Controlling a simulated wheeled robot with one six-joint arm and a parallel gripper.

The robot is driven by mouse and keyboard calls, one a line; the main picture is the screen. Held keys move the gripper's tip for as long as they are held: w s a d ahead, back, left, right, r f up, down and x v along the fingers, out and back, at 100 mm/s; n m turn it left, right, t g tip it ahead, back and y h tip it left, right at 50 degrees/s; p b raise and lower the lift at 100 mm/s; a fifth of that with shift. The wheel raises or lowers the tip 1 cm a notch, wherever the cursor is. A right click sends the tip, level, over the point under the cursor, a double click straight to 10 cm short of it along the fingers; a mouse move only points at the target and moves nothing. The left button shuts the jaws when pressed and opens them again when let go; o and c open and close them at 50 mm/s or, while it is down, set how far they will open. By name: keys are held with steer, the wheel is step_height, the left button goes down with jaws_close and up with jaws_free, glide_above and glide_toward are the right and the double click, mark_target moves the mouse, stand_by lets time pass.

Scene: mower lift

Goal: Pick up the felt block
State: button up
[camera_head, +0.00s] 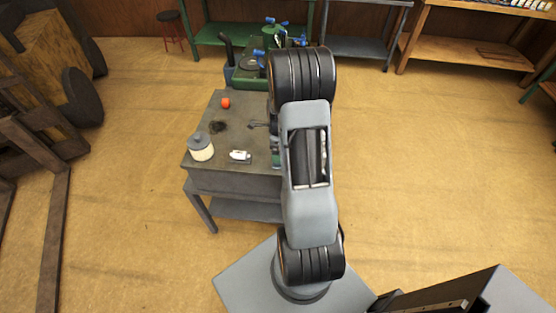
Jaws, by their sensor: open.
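A small white piece with a dark part along its underside (240,155) lies near the front edge of the grey workbench (232,180). It may be the felt block, but it is too small to be sure. My raised arm stands in front of the bench's right side and hides that part of the top. I cannot make out my gripper; its fingers seem hidden behind the arm. Nothing is seen touching the white piece.
A pale lidded jar (201,147) stands at the bench's left front corner. An orange-red round object (225,103) sits farther back, near a dark stain. A green machine (250,75) stands behind the bench. Wooden shelving (470,45) is at back right. The floor right of my arm is clear.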

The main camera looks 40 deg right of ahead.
steer(key=shift+w+f+p, duration=0.1)
steer(key=shift+f+p, duration=0.7)
steer(key=shift+f, duration=2.55)
steer(key=shift+a, duration=0.1)
steer(key=c, duration=1)
steer(key=shift+r, duration=0.2)
